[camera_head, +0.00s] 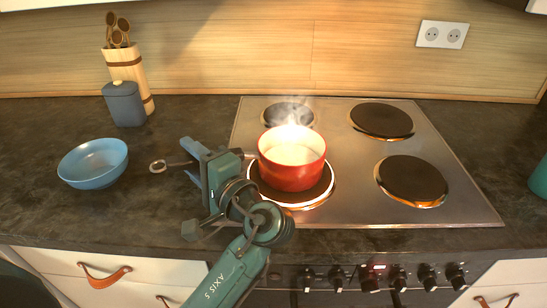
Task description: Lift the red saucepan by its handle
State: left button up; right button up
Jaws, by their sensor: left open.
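The red saucepan (292,176) stands on the front left hotplate, with pale contents and steam rising. Its dark handle (178,163) points left and ends in a ring over the counter. My left gripper (189,161) is open at the handle, one finger showing on the far side and one on the near side. The handle appears to run between the fingers; whether they touch it I cannot tell. The gripper body hides the part of the handle close to the pan. My right gripper is not in view.
The steel hob (350,205) has other hotplates, some glowing orange. A blue bowl (93,163), a grey lidded jar (125,104) and a wooden utensil holder (131,71) stand at the left. A green thing (540,178) is cut off at the right edge.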

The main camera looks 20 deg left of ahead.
pick_arm(q)
grip_shut()
dwell(0.3)
jog(key=shift+r, duration=0.15)
dwell(0.3)
